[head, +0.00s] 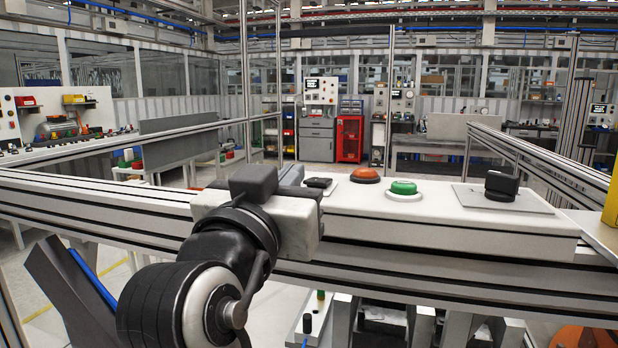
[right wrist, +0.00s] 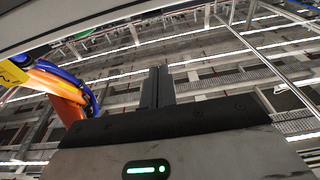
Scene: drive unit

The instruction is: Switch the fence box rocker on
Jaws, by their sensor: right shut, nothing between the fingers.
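The white fence box (head: 430,225) lies along the aluminium rail in the head view. On its top, a small low black part (head: 318,183) at the left end looks like the rocker; its on or off position cannot be told. My right gripper (head: 290,176) is at the box's left end, close to this part, its fingers largely hidden behind its own body. Whether it touches is unclear. In the right wrist view its fingers (right wrist: 157,87) are together and empty. My left gripper is not in view.
An orange button (head: 365,175) and a green button (head: 404,188) sit to the right of the black part. A black knob (head: 501,184) stands on a grey plate farther right. An orange arm (right wrist: 58,88) with blue cables shows in the right wrist view.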

